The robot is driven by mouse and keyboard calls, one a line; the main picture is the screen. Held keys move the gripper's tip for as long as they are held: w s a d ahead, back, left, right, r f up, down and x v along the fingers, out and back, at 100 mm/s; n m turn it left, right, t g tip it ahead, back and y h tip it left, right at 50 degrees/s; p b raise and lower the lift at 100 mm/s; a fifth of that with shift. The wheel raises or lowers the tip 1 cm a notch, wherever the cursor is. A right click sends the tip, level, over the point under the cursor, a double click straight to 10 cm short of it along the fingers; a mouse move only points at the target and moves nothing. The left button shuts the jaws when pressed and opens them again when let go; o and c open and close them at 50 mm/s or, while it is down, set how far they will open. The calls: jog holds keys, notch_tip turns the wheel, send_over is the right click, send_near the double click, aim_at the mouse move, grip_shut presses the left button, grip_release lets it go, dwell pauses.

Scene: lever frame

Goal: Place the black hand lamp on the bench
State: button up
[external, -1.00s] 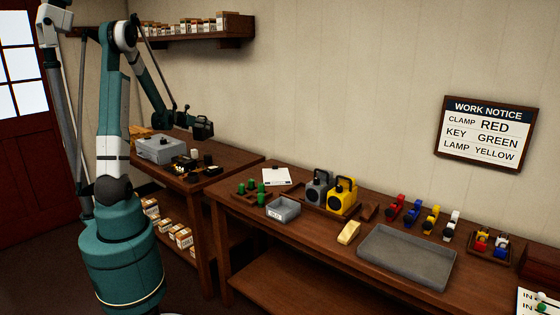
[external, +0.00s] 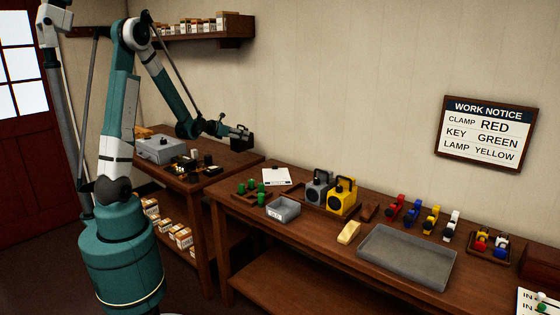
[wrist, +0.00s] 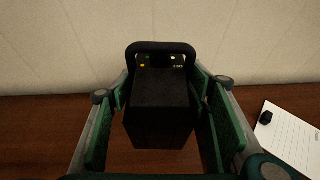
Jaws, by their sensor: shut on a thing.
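The black hand lamp (external: 241,139), a dark box with a loop handle, is held at the end of my arm. In the wrist view the lamp (wrist: 160,112) sits upright between the green finger pads of my gripper (wrist: 160,125), its handle toward the wall. In the external view my gripper (external: 229,132) is shut on it, at the right end of the back-left wooden table. Whether the lamp's base touches wood cannot be told. A grey lamp (external: 317,187) and a yellow lamp (external: 343,196) stand in a wooden tray on the right bench (external: 312,233).
A grey case (external: 161,149) and small dark items lie on the left table. A white notepad (external: 276,176) lies on the right bench, with a small grey bin (external: 283,210), a large grey tray (external: 407,257) and coloured clamps beyond. A notice (external: 487,133) hangs on the wall.

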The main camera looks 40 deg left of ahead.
jog(key=s+d+f+m+h, duration=0.1)
jog(key=d+m+h, duration=0.1)
jog(key=d, duration=1.6)
jog(key=shift+s+d+f+g+h, duration=0.2)
jog(key=shift+s+d+g+h, duration=0.1)
jog(key=shift+s+h, duration=0.1)
jog(key=a, duration=0.5)
jog(key=w+a+r+n+y, duration=0.1)
jog(key=a, duration=0.4)
jog(key=a+y, duration=0.1)
jog(key=a, duration=0.4)
jog(key=shift+w+a+r+n, duration=0.1)
jog(key=shift+w+r+n, duration=0.05)
jog(key=shift+w+n, duration=0.2)
jog(key=s+a+r+n+y, duration=0.1)
jog(key=s+a+n+y, duration=0.1)
jog(key=a, duration=1.2)
jog(key=s+a+r+n+y, duration=0.1)
jog(key=s+a, duration=0.4)
jog(key=a, duration=1)
jog(key=s+a+r+n+y, duration=0.2)
jog(key=s+a+n+y, duration=0.1)
jog(key=a, duration=1.2)
jog(key=shift+s+a+y+p, duration=0.2)
jog(key=shift+s+y+p, duration=0.3)
jog(key=shift+y, duration=0.2)
notch_tip(320, 180, down, 6)
jog(key=b, duration=0.1)
jog(key=shift+f, duration=0.15)
jog(key=shift+f, duration=0.1)
